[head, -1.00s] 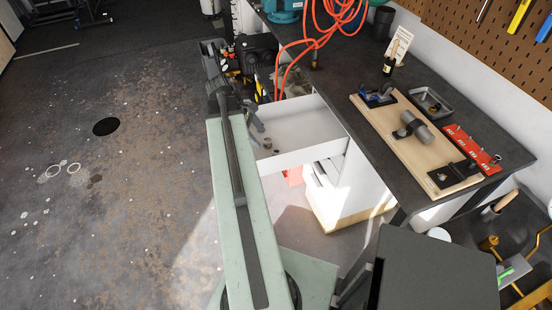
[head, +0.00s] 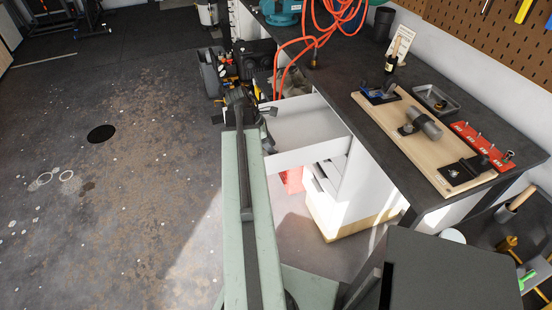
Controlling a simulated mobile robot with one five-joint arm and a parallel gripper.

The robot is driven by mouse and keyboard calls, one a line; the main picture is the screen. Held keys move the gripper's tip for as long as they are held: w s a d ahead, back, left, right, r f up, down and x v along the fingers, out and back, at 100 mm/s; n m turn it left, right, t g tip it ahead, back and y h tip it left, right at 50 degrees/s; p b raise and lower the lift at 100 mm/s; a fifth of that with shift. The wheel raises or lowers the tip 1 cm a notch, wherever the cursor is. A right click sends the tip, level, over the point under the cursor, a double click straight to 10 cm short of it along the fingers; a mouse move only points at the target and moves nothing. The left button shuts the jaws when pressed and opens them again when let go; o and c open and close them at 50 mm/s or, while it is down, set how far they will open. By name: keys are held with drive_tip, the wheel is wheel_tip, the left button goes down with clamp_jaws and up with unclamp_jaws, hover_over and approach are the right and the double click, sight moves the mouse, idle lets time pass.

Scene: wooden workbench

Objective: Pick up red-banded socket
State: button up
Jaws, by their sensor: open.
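I cannot make out a red-banded socket for certain in the head view. An open white drawer (head: 308,122) juts from the bench's left side. My gripper (head: 269,124) is open at the drawer's left end, at the far tip of my green arm. Its dark fingers look empty, and it hides that corner of the drawer. The visible part of the drawer floor looks bare. A red rack (head: 482,146) on the bench carries small metal pieces, with a dark socket-like piece (head: 508,156) at its right end.
A wooden board (head: 425,140) with a grey cylinder (head: 427,125) and a metal tray (head: 436,99) are on the dark bench (head: 350,65). An orange hose (head: 312,32) hangs over the bench's edge near the drawer.

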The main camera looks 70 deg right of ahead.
drive_tip(key=b+x, duration=0.2)
drive_tip(key=x, duration=0.1)
drive_tip(key=shift+f, duration=0.3)
drive_tip(key=shift+r, duration=0.2)
clamp_jaws()
wheel_tip(320, 180, up, 10)
drive_tip(key=p, duration=1)
drive_tip(key=shift+r+p, duration=0.15)
drive_tip(key=shift+p, duration=0.2)
